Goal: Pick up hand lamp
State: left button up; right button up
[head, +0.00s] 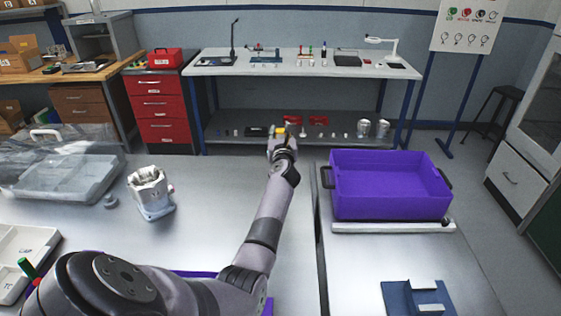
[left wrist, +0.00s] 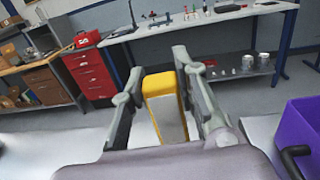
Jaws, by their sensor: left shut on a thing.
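A yellow and pale grey block-shaped thing, which looks like the hand lamp (left wrist: 167,108), is between the two fingers of my left gripper (left wrist: 158,78) in the left wrist view. The gripper is shut on it. In the head view, my left gripper (head: 281,143) is at the far end of my outstretched arm, near the far edge of the metal table. Only a small yellow part of the lamp (head: 280,131) shows there; the rest is hidden. My right gripper is not in view.
A purple crate (head: 390,205) stands on the right table, right of my arm. A machined housing (head: 150,192) and a clear box (head: 65,175) are on the left. A blue fixture (head: 415,298) is at front right. A bench (head: 300,68) stands behind across the floor.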

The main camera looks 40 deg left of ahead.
pick_arm(q)
grip_shut()
dwell(0.5)
